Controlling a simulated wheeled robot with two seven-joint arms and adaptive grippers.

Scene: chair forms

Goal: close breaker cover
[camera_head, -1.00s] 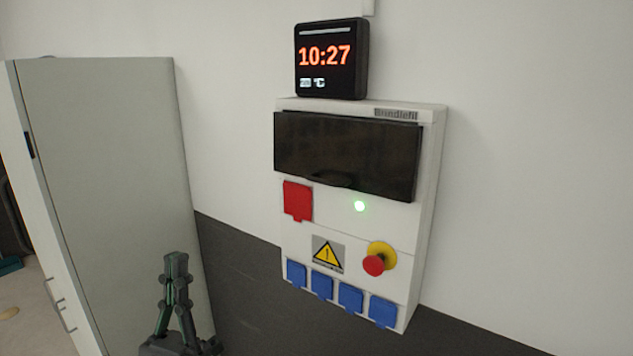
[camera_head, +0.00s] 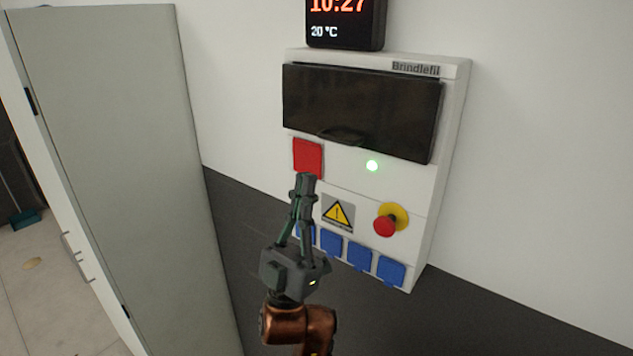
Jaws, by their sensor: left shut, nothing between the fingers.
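The breaker cover (camera_head: 362,110) is a dark, glossy flap on the upper front of the white wall box (camera_head: 452,130). It has a small grip at its lower edge. It hangs over the breaker area, and I cannot tell whether it sits fully flush. My left gripper (camera_head: 306,182) is shut and empty, pointing up in front of the box's left side. Its fingertips are below the cover's lower left part, overlapping the lower edge of the red socket flap (camera_head: 308,156) in the picture. It hides part of the leftmost blue socket. My right gripper is not in view.
A red stop button (camera_head: 386,225) on a yellow base, a warning sign (camera_head: 338,212) and blue sockets (camera_head: 360,256) are on the lower box. A clock (camera_head: 345,25) stands on top. A grey cabinet (camera_head: 110,150) stands left. The wall right is clear.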

